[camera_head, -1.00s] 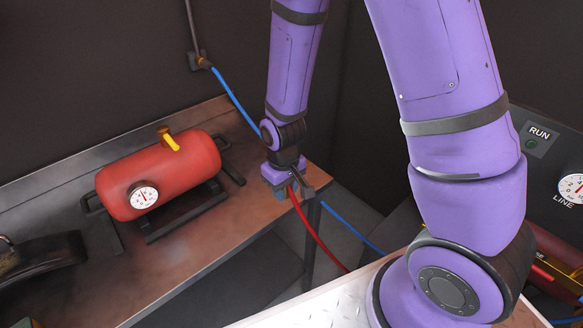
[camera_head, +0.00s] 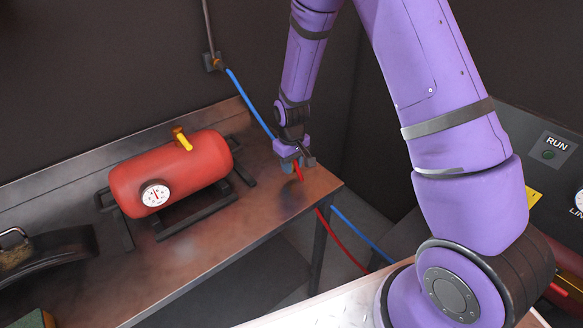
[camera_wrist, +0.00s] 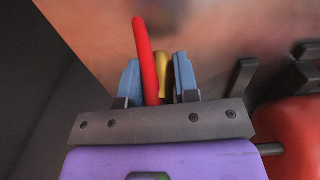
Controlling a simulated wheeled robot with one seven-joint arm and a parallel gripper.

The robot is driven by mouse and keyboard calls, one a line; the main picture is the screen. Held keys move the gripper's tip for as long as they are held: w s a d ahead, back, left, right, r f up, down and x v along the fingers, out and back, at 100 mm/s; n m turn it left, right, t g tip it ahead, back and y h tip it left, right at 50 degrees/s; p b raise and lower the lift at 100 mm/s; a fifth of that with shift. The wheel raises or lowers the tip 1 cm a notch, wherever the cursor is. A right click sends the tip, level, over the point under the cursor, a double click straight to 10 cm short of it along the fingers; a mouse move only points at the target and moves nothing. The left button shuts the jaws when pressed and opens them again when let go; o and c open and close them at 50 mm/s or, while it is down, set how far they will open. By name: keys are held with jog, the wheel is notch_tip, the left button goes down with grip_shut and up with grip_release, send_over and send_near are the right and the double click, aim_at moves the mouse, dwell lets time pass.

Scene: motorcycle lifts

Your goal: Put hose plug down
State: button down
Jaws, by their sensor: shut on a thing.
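My gripper (camera_head: 297,161) is over the right end of the workbench (camera_head: 215,255), close above its top. In the wrist view, my gripper (camera_wrist: 157,78) has its two blue fingers on either side of a brass hose plug (camera_wrist: 163,77) and the red hose (camera_wrist: 146,55). It is shut on the plug. The red hose (camera_head: 329,231) also shows in the head view, hanging past the bench's right edge. The plug is mostly hidden by the fingers there. I cannot tell whether it touches the bench top.
A red tank (camera_head: 172,173) with a gauge and yellow valve lies on a dark stand left of my gripper. A blue hose (camera_head: 246,101) runs down from a wall fitting behind. Bare bench top lies in front of the tank. A control panel (camera_head: 550,155) stands at right.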

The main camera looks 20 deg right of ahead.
jog(key=shift+f, duration=0.75)
jog(key=shift+f, duration=0.65)
jog(key=c, duration=0.9)
grip_release()
jog(key=shift+o, duration=0.2)
